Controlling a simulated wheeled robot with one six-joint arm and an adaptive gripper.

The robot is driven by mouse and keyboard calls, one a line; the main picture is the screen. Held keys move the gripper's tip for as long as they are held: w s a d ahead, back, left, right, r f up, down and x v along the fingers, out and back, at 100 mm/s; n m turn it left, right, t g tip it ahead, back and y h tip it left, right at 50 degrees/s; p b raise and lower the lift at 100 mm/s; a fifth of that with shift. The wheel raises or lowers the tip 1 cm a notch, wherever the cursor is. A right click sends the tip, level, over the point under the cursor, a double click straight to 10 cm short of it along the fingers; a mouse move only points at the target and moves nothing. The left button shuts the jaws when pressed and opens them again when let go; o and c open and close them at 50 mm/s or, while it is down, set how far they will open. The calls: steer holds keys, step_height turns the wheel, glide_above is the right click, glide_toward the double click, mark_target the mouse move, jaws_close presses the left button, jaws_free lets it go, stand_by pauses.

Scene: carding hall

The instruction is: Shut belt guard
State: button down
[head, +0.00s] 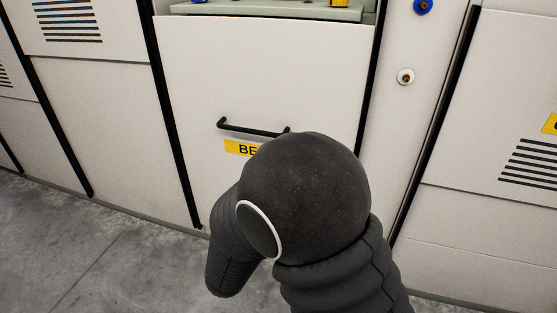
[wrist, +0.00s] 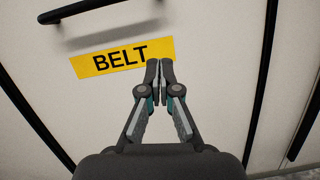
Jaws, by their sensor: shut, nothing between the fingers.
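The belt guard (head: 270,70) is a large white panel in the middle of the head view. It has a black bar handle (head: 252,129) and a yellow label below it, partly hidden by my arm. An opening shows above the panel's top edge. In the wrist view, the label (wrist: 95,64) reads "BELT" and the handle (wrist: 90,10) is at the top left. My gripper (wrist: 160,68) is shut and empty, its tips over the label's right end, below and right of the handle. Contact with the panel cannot be told. My arm hides the gripper in the head view.
A pale ledge (head: 265,12) with blue and yellow parts shows in the opening. Vented panels flank both sides. Grey floor (head: 100,250) is clear at the lower left.

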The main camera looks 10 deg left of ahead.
steer(key=w+d+r, duration=0.1)
steer(key=w+r, duration=0.5)
steer(key=w, duration=0.3)
steer(key=shift+w+d+r, duration=0.15)
steer(key=shift+d+r, duration=0.05)
steer(key=shift+d, duration=0.2)
steer(key=shift+r, duration=0.1)
